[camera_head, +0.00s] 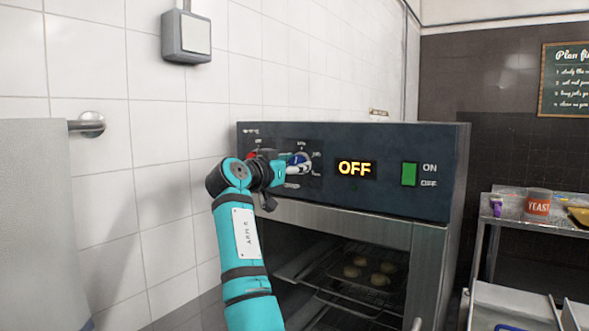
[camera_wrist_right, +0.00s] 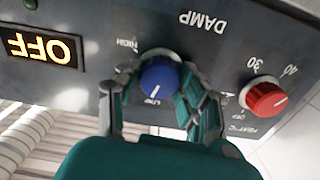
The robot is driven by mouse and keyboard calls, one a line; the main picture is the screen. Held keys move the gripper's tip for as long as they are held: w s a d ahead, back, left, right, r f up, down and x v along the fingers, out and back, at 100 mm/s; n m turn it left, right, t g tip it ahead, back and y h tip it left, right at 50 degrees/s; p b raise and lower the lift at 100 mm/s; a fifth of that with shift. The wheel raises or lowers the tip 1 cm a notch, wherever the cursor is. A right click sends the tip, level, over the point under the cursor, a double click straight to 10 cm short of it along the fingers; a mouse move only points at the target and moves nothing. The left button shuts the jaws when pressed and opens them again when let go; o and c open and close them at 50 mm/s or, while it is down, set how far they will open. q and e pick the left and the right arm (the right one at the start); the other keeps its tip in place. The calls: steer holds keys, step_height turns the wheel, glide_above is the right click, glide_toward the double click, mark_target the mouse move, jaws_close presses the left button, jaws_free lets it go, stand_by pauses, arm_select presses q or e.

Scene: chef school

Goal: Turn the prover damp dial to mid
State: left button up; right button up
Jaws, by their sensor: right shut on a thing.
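The blue damp dial (camera_wrist_right: 158,76) is on the prover's dark control panel, under the printed word DAMP, in the right wrist view, which shows it upside down. Its white pointer line faces the LOW label; HIGH is printed to one side. My right gripper (camera_wrist_right: 156,82) is shut on the dial, a finger on each side. In the head view the dial (camera_head: 303,160) is partly hidden by my right gripper (camera_head: 290,166). The prover (camera_head: 385,150) has a lit display (camera_head: 356,168) reading OFF. My left gripper is out of view.
A red dial (camera_wrist_right: 264,98) with numbers sits close beside the blue one. A green switch (camera_head: 409,174) is right of the display. Buns (camera_head: 368,272) lie on a rack behind the prover's front below. A metal shelf (camera_head: 515,218) with a yeast tub stands at right.

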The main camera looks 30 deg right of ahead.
steer(key=shift+m+b, duration=0.85)
steer(key=shift+m, duration=3.45)
steer(key=o, duration=1.2)
steer(key=shift+a, duration=0.1)
steer(key=v, duration=1.2)
